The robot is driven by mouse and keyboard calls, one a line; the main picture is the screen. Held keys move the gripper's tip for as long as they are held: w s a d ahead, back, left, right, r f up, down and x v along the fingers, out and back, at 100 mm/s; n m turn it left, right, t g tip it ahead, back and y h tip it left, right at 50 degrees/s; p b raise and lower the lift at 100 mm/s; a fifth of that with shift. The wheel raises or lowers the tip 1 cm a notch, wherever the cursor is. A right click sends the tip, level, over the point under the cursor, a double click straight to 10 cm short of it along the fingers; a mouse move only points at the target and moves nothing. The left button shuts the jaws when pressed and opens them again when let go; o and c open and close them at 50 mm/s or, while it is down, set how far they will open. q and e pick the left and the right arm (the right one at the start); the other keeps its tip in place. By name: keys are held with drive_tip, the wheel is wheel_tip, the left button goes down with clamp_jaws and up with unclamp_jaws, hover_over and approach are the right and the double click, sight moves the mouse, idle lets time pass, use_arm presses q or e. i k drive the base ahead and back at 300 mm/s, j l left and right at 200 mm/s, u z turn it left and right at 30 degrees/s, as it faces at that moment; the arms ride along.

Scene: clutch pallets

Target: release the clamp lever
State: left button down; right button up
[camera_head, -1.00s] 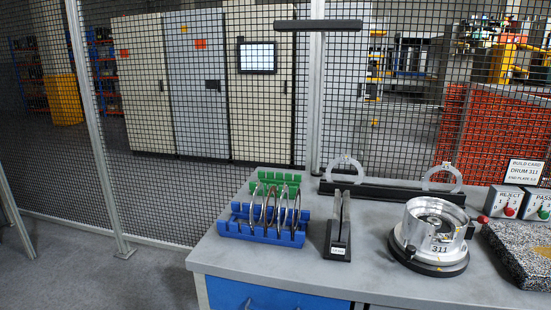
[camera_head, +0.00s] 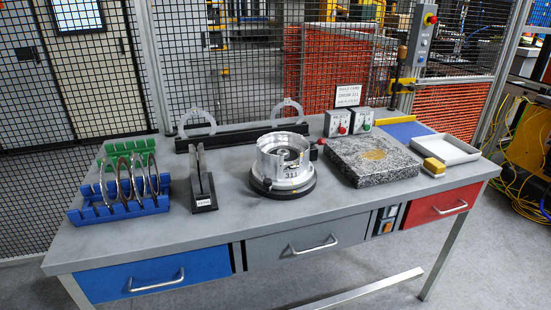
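A silver metal drum marked 311 (camera_head: 283,160) stands on a round dark base (camera_head: 283,190) in the middle of the bench. A short lever with a red knob (camera_head: 321,141) sticks out at the right side of the drum, close to its rim. It looks like the clamp lever; its exact joint with the fixture is too small to tell. Neither of my grippers is in view.
Left of the drum stand a dark slotted stand (camera_head: 203,185) and blue (camera_head: 118,208) and green racks with rings. To its right are a granite slab (camera_head: 373,163), two switch boxes and a white tray (camera_head: 446,150). The bench's front strip (camera_head: 240,228) is clear.

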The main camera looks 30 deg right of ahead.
sight(321, 141)
drive_tip(key=z, duration=1.25)
